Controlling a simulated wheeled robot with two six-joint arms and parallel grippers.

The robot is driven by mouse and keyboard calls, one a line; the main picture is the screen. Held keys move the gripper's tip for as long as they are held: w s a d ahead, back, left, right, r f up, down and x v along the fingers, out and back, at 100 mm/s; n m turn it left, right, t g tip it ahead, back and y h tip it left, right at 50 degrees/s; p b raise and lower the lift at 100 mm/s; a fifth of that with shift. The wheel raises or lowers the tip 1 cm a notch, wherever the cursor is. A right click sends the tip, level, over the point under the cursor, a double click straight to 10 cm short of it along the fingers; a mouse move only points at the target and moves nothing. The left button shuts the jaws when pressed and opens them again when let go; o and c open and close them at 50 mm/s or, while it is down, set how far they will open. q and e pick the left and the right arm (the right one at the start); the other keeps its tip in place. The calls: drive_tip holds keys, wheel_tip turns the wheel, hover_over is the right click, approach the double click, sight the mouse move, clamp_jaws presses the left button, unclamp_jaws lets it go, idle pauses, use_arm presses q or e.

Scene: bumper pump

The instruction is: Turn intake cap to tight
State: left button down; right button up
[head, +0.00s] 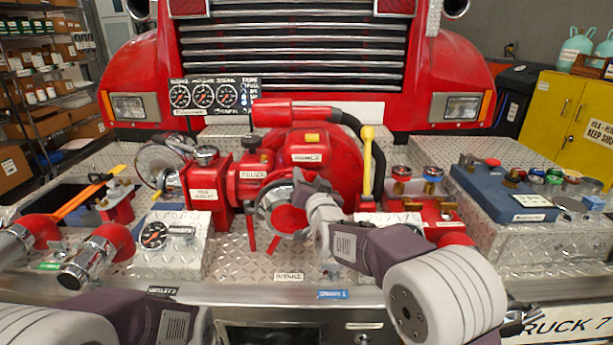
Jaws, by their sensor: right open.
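The intake cap (289,217) is a red disc in a silver ring on the front of the red pump (318,158), with red handles sticking out below. The INTAKE label (289,277) is on the metal below it. My right gripper (303,189) is open at the upper right edge of the cap and covers part of it. I cannot tell whether its fingers touch the cap. My left arm shows only at the bottom left, and its gripper is out of view.
A gauge panel (214,95) stands behind the pump. A gauge box (172,246) and red hose fittings (103,253) are at the left. A yellow-handled lever (367,163) rises right of the pump. A blue case (513,190) sits further right.

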drive_tip(key=shift+w+a, duration=0.15)
drive_tip(key=shift+w, duration=0.35)
clamp_jaws()
idle(1.1)
